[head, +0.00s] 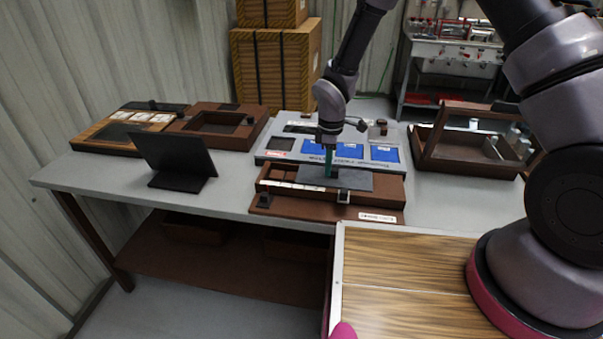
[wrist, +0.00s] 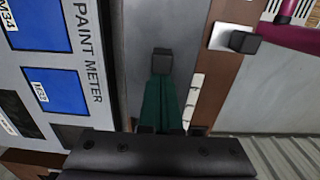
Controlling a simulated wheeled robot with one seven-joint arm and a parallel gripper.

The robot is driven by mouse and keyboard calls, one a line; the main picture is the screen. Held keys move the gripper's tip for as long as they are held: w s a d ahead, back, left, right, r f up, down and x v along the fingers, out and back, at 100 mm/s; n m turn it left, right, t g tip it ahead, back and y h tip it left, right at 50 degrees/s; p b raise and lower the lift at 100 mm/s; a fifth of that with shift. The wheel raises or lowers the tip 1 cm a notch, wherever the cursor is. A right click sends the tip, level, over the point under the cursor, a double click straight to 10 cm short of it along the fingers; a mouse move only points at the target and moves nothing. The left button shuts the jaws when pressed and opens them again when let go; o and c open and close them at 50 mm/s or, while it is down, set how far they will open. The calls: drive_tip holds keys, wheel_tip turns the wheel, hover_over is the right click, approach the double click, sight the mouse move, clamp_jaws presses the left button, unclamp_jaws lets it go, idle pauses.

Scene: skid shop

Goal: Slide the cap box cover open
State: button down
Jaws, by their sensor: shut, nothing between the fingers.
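The cap box (head: 390,200) is a long brown wooden box near the table's front edge. Its flat grey cover (head: 355,181) lies over the middle and right of the box and also fills the middle of the wrist view (wrist: 145,25). A row of white pieces shows along the box's front left, and also beside the fingers in the wrist view. My gripper (head: 329,174) points down with its green fingers together, over the left part of the cover. In the wrist view, the fingertips (wrist: 161,75) meet a small dark block (wrist: 162,58); whether they touch it is unclear.
A paint meter panel (head: 270,154) with blue screens sits right behind the box. A dark tablet on a stand (head: 175,158) and brown trays (head: 240,125) are to the left. A brown tote (head: 455,160) with a handle stands right. Bare table shows front left.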

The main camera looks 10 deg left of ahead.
sight(363, 180)
drive_tip(key=shift+d, duration=1.55)
drive_tip(key=shift+s+d, duration=0.1)
drive_tip(key=shift+d, duration=1.65)
drive_tip(key=shift+s+d, duration=0.1)
drive_tip(key=shift+d, duration=2.15)
drive_tip(key=shift+a, duration=0.4)
wheel_tip(363, 180, up, 8)
